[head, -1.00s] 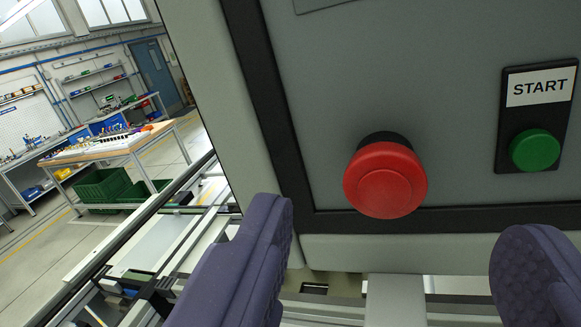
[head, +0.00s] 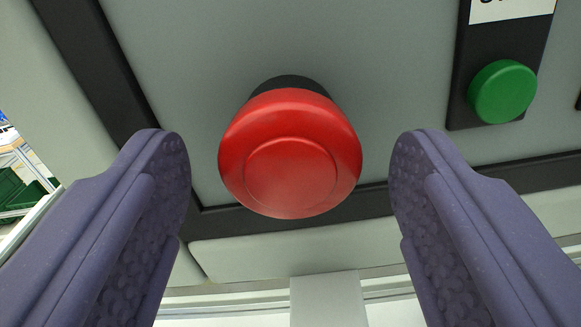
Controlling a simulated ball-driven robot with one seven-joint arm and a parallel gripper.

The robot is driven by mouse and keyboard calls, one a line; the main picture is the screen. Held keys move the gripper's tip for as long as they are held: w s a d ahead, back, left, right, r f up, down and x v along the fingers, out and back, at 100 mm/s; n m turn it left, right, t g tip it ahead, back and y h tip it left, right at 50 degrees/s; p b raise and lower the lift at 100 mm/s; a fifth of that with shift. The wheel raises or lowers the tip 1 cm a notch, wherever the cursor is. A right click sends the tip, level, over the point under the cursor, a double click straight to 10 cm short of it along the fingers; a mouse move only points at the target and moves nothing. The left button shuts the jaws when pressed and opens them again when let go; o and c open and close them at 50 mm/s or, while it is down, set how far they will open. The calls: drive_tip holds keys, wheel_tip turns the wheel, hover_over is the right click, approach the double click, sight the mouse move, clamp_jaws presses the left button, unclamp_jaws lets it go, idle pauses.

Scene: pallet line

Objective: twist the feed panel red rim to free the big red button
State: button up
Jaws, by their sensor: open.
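The big red button (head: 291,175) has a broad mushroom head with a raised red rim around a flatter centre. It sits on a black collar (head: 290,82) on the grey feed panel (head: 215,50). My gripper (head: 290,170) is open, with one purple finger on each side of the button. A gap shows between each finger and the red rim, so nothing is held. The back of the button is hidden behind its head.
A green button (head: 502,91) on a black plate (head: 470,60) with a partly cut-off white label is to the right. A black frame strip (head: 350,208) borders the panel. Pale beams run below. Part of a workshop shows at the far left.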

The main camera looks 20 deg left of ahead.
drive_tip(key=c, duration=1.1)
drive_tip(key=shift+f+m+b, duration=0.1)
drive_tip(key=shift+m+b, duration=0.2)
drive_tip(key=shift+b, duration=0.2)
drive_tip(key=m+b, duration=0.2)
drive_tip(key=b, duration=0.1)
drive_tip(key=shift+f, duration=0.1)
drive_tip(key=m+b, duration=0.4)
drive_tip(key=shift+r, duration=0.2)
drive_tip(key=shift+m, duration=0.3)
drive_tip(key=o, duration=1.1)
